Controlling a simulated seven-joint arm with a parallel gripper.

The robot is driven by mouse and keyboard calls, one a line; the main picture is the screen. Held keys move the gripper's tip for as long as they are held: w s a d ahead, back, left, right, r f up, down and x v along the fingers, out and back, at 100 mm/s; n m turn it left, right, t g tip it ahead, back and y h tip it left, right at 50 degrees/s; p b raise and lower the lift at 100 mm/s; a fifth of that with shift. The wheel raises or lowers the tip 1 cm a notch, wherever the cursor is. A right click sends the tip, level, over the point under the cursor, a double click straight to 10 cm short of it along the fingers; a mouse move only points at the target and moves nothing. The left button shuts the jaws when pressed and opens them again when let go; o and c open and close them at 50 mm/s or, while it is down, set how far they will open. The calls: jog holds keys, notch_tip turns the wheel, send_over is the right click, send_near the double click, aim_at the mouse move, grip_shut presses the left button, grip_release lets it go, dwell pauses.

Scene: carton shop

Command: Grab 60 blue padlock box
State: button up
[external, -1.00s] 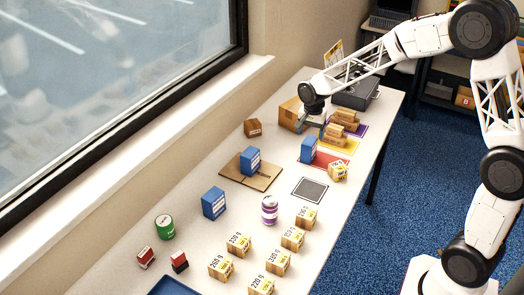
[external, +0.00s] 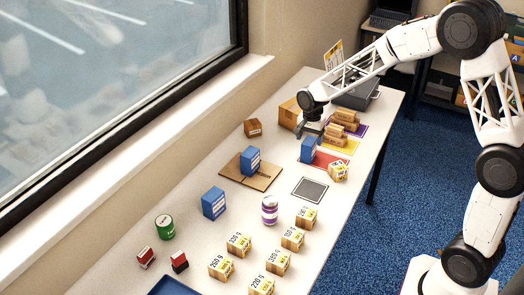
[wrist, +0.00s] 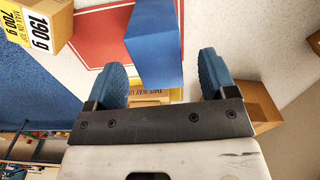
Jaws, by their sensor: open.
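Three blue boxes with white labels show in the external view; I cannot read a 60 on any. One blue box (external: 308,150) stands at the edge of the red mat (external: 328,160). Another blue box (external: 250,160) is on the flat cardboard (external: 262,181), and a third blue box (external: 213,203) stands on the bare table. My gripper (external: 309,130) is open and empty, just above and behind the box by the red mat. In the wrist view, that blue box (wrist: 153,40) shows between and beyond my open fingertips (wrist: 160,70). Contact is not visible.
A small carton marked 190 g (wrist: 42,25) is beside the red mat. Stacked brown cartons (external: 341,122) stand close behind on the coloured mats. A large brown carton (external: 290,113) is to the left of my gripper. A purple-and-white can (external: 269,210) and several small cartons stand nearer.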

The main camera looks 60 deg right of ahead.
jog(key=shift+f, duration=2.6)
jog(key=c, duration=1.2)
